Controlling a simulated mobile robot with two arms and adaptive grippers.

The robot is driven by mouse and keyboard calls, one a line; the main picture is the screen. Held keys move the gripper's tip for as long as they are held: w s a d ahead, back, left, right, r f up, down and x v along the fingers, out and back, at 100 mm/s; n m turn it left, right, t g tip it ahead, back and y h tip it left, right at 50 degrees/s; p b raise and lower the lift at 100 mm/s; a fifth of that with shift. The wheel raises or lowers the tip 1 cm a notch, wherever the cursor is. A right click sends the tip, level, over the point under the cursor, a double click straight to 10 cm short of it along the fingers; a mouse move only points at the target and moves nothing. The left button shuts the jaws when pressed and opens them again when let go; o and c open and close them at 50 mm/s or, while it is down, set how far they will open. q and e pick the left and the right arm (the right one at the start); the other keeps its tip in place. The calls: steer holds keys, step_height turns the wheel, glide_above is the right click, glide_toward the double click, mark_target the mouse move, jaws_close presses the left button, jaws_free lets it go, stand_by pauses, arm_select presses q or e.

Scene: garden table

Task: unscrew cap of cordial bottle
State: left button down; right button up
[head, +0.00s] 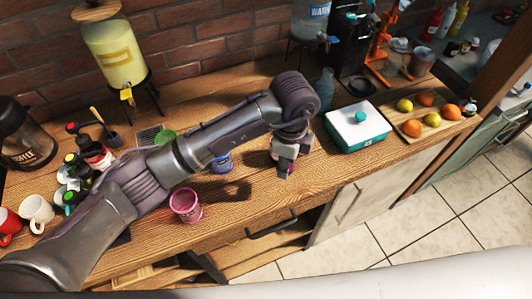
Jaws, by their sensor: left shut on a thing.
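My left gripper (286,171) hangs over the front part of the wooden counter, pointing down, left of the white box. It is shut on a small purple thing (291,184) that barely shows between its fingertips; whether this is a cap I cannot tell. Several dark-topped bottles (72,160) stand at the left, partly hidden by my left arm. I cannot tell which bottle is the cordial bottle. My right gripper is out of view.
A pink cup (185,205) and a blue tub (221,162) stand near my left arm. A white box with a teal knob (358,127) and a fruit board (407,128) are at the right. The counter's front edge (330,196) is close to the gripper.

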arm_select(q)
steer(key=shift+f+n, duration=0.15)
steer(key=shift+n, duration=0.15)
steer(key=b, duration=0.6)
glide_above(251, 170)
step_height(251, 170, down, 7)
steer(key=shift+r, duration=0.1)
steer(key=shift+f+b, duration=1.55)
steer(key=shift+f, duration=0.45)
steer(key=shift+f, duration=0.15)
steer(key=c, duration=0.8)
jaws_free()
steer(key=shift+o, duration=0.2)
